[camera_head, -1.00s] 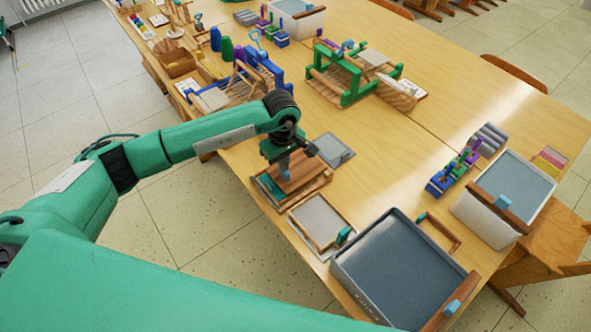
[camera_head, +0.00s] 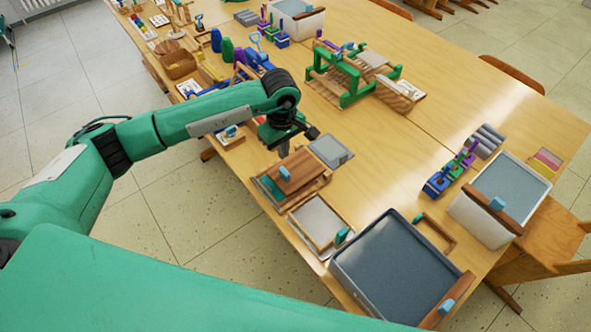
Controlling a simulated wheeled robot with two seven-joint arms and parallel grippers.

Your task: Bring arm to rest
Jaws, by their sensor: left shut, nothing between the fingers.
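My left arm (camera_head: 160,132) comes in from the left, a green arm with black joints. My left gripper (camera_head: 283,150) hangs over the near edge of the table, pointing down. Its fingers look shut and hold nothing. It is a little above and behind a wooden tray (camera_head: 262,191), apart from it. In that tray lies a wooden block with a small blue-grey handle (camera_head: 284,172). The right gripper does not show.
The wooden table (camera_head: 395,178) is crowded. Near the gripper are a grey plate (camera_head: 331,151), a framed screen (camera_head: 312,222) and a large grey-blue basin (camera_head: 395,262). A green loom (camera_head: 352,82) stands farther back. Another basin (camera_head: 500,200) stands at right.

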